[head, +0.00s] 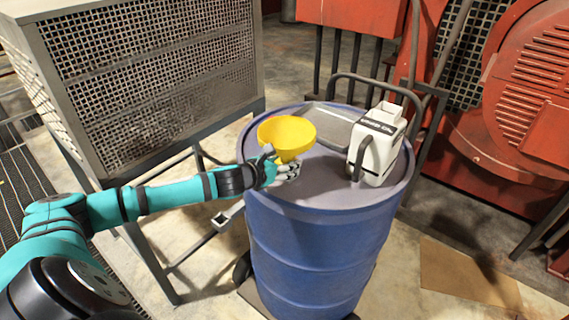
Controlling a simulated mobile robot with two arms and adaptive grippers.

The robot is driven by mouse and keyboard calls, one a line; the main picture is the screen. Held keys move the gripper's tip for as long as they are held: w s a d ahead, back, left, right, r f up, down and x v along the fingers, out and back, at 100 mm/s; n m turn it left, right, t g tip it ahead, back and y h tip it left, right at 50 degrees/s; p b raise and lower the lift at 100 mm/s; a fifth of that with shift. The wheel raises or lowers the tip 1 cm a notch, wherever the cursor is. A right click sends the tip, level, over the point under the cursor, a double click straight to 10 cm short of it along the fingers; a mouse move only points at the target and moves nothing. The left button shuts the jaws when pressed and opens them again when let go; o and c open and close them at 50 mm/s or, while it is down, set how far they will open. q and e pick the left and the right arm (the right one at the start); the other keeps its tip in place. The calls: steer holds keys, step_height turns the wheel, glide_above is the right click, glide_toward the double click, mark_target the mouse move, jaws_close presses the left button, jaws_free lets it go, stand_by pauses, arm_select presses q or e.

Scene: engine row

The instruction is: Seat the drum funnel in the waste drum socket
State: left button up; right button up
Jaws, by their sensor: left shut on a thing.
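The yellow drum funnel (287,135) is over the top of the blue waste drum (312,248), left of the middle of its lid. My left gripper (282,170) reaches in from the left and is shut on the funnel, low on its near side. The funnel's bowl faces up and looks slightly tilted. Its spout is hidden behind the gripper, and so is the socket, so I cannot tell whether the spout is in the socket. My right gripper is not in view.
A white jug (377,146) stands on the drum lid to the right, near a grey tray (333,122) at the back. A dark handle rail rises behind the drum. A mesh cabinet (150,80) stands left, and red machinery (525,100) right. The lid's front is clear.

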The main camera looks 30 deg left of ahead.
arm_select(q)
steer(key=o, duration=1.3)
steer(key=shift+s+d+f, duration=0.15)
steer(key=shift+f, duration=0.7)
steer(key=shift+c, duration=0.2)
steer(key=shift+o, duration=0.8)
steer(key=shift+w, duration=0.2)
steer(key=shift+w+a, duration=0.15)
steer(key=shift+a, duration=0.05)
steer(key=shift+r, duration=0.1)
steer(key=shift+s+r, duration=0.2)
steer(key=shift+s, duration=0.25)
steer(key=v, duration=0.5)
steer(key=shift+s+a, duration=0.2)
steer(key=shift+s, duration=0.15)
steer(key=shift+s+d+r, duration=0.1)
steer(key=shift+s+r, duration=0.15)
steer(key=shift+s, duration=0.05)
